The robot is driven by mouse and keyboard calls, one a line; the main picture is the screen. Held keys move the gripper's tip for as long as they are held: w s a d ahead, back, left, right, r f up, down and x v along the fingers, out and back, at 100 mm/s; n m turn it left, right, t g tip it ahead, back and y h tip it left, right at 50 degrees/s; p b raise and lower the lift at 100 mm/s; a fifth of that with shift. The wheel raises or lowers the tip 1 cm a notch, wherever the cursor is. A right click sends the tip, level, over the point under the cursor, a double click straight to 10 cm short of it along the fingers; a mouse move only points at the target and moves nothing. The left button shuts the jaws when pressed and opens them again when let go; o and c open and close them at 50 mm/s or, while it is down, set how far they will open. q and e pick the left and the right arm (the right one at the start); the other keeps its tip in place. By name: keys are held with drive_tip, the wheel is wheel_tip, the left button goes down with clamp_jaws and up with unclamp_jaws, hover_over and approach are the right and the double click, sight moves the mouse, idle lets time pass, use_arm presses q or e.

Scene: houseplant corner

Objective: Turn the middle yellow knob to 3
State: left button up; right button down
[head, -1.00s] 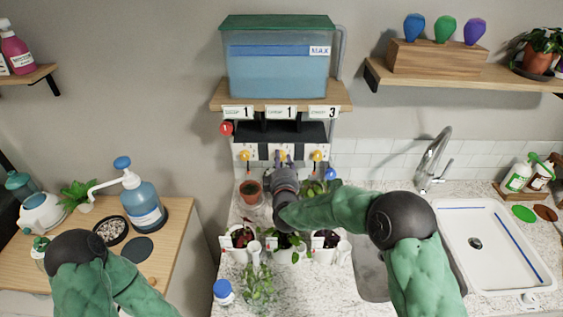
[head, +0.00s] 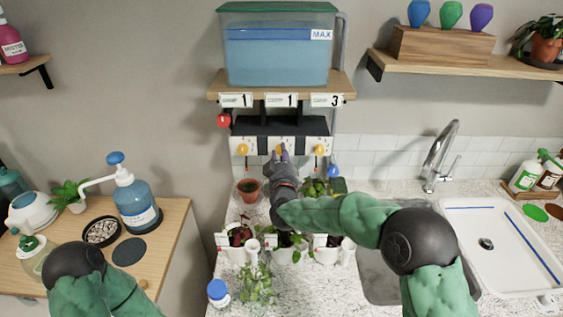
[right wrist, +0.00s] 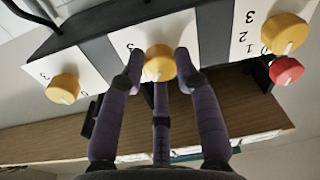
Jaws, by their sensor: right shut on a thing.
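The middle yellow knob (right wrist: 159,64) sits on a white dial plate on the dark valve panel (head: 262,129). My right gripper (head: 283,152) reaches up to it from below and is shut on it. In the right wrist view its purple fingers (right wrist: 160,75) stand around the knob, and a pale pointer line shows on its face. The left yellow knob (head: 242,150) and right yellow knob (head: 319,150) are free on either side. Above the panel, the middle card (head: 281,100) reads 1; the left card (head: 236,100) reads 1 and the right card (head: 326,100) reads 3. My left gripper is out of view.
A blue water tank (head: 275,55) stands on the shelf above the panel. A red knob (head: 224,120) is at the panel's left and a blue one (head: 334,171) at its lower right. Several potted plants crowd the counter below my right arm. A sink (head: 500,246) lies right.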

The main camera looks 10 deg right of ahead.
drive_tip(key=m+b, duration=0.2)
drive_tip(key=m, duration=0.1)
drive_tip(key=m+b, duration=0.2)
drive_tip(key=m, duration=0.1)
drive_tip(key=f+m+b, duration=0.1)
drive_tip(key=m+b, duration=0.1)
drive_tip(key=shift+a+m+h, duration=0.2)
drive_tip(key=shift+m+h, duration=0.1)
drive_tip(key=shift+m, duration=0.1)
drive_tip(key=m+b, duration=0.2)
drive_tip(key=m, duration=0.1)
drive_tip(key=shift+m, duration=0.3)
drive_tip(key=shift+a+m+h+b, duration=0.1)
drive_tip(key=shift+m+h+b, duration=0.2)
drive_tip(key=shift+m+b, duration=0.9)
drive_tip(key=shift+r+m, duration=0.1)
drive_tip(key=shift+m, duration=0.4)
drive_tip(key=c, duration=0.9)
unclamp_jaws()
drive_tip(key=shift+w+r, duration=0.1)
drive_tip(key=shift+w, duration=0.05)
